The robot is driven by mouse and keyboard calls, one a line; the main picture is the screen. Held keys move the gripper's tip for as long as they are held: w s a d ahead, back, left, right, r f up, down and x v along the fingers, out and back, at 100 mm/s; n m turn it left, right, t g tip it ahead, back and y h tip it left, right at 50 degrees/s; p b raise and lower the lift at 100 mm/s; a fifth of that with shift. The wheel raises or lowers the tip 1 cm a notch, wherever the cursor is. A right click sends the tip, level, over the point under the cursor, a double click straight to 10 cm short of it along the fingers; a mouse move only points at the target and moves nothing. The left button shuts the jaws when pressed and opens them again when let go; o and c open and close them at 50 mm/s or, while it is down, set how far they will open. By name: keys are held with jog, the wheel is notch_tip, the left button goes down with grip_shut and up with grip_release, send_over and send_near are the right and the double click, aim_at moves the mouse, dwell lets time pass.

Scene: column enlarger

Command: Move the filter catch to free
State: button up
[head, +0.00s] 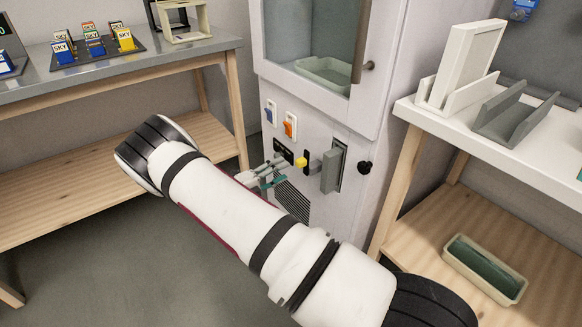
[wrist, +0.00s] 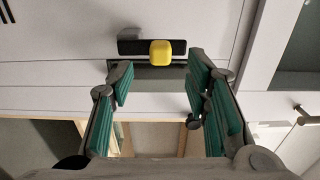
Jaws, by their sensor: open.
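A yellow knob (head: 301,162) on a dark slot, which looks like the filter catch, sits on the front of the pale cabinet. In the wrist view, the yellow knob (wrist: 160,53) stands at the middle of a black bar (wrist: 130,47). My gripper (head: 268,173) is at the cabinet front, just left of the knob in the head view. In the wrist view, my gripper (wrist: 160,82) is open, with its green-padded fingers on either side of the knob's line. The knob appears beyond the fingertips, with nothing held. No marking for free is readable.
Benches stand left (head: 120,75) and right (head: 545,160). Grey floor (head: 130,265) is clear.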

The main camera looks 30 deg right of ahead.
jog(key=shift+s+a, duration=0.1)
jog(key=shift+a, duration=2.6)
